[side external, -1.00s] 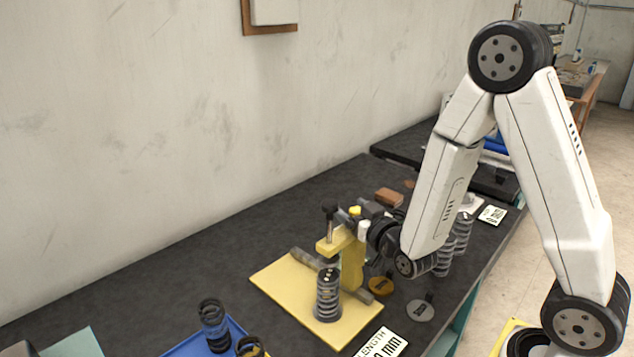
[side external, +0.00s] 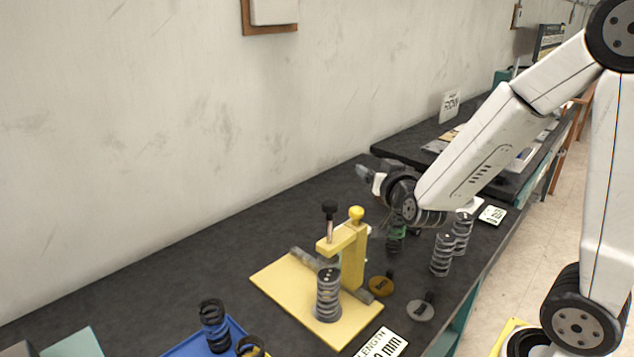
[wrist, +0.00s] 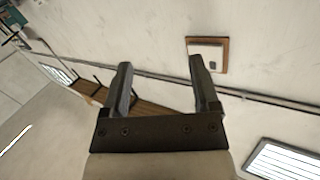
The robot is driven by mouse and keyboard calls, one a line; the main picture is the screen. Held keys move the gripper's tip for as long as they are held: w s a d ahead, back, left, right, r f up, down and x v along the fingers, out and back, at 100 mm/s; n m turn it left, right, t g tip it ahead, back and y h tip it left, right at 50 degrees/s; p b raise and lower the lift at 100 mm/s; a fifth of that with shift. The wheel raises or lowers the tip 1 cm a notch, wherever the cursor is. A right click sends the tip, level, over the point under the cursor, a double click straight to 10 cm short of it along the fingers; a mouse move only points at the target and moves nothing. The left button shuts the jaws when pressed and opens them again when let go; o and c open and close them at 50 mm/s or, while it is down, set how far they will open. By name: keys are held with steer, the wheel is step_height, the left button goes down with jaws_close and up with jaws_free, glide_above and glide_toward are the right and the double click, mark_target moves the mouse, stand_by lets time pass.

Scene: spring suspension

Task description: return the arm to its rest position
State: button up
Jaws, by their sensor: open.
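My gripper (wrist: 162,88) is open and empty in the wrist view, with its two dark fingers apart against the wall. In the side external view my gripper (side external: 368,180) is above the bench, behind and right of the yellow press, pointing left toward the wall. Its fingers look small and partly blurred there. The yellow press (side external: 352,260) stands on its pale yellow base plate (side external: 275,285).
Two grey springs (side external: 442,256) and a green spring (side external: 396,238) stand near my wrist. A blue tray (side external: 190,344) with dark springs is at the front left. Round tags (side external: 420,310) and a length card (side external: 382,346) lie at the front edge. The back-left bench is clear.

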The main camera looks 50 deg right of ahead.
steer(key=s+f+m+g+y, duration=0.1)
steer(key=s+f+g+y, duration=0.15)
steer(key=f, duration=0.25)
steer(key=s+d+f+m+g+y, duration=0.1)
steer(key=s+f+g, duration=0.25)
steer(key=f, duration=0.25)
steer(key=s+f+m+g+y, duration=0.1)
steer(key=s+f+g, duration=0.15)
steer(key=f, duration=0.25)
steer(key=s+a+r+n+g+y, duration=0.1)
steer(key=a+n+y, duration=0.1)
steer(key=a+n, duration=0.3)
steer(key=s+a+r+n+g+y, duration=0.1)
steer(key=s+a+n+g+y, duration=0.1)
steer(key=a+n, duration=0.4)
steer(key=shift+a+r, duration=0.35)
steer(key=shift+a, duration=0.1)
steer(key=shift+g, duration=0.25)
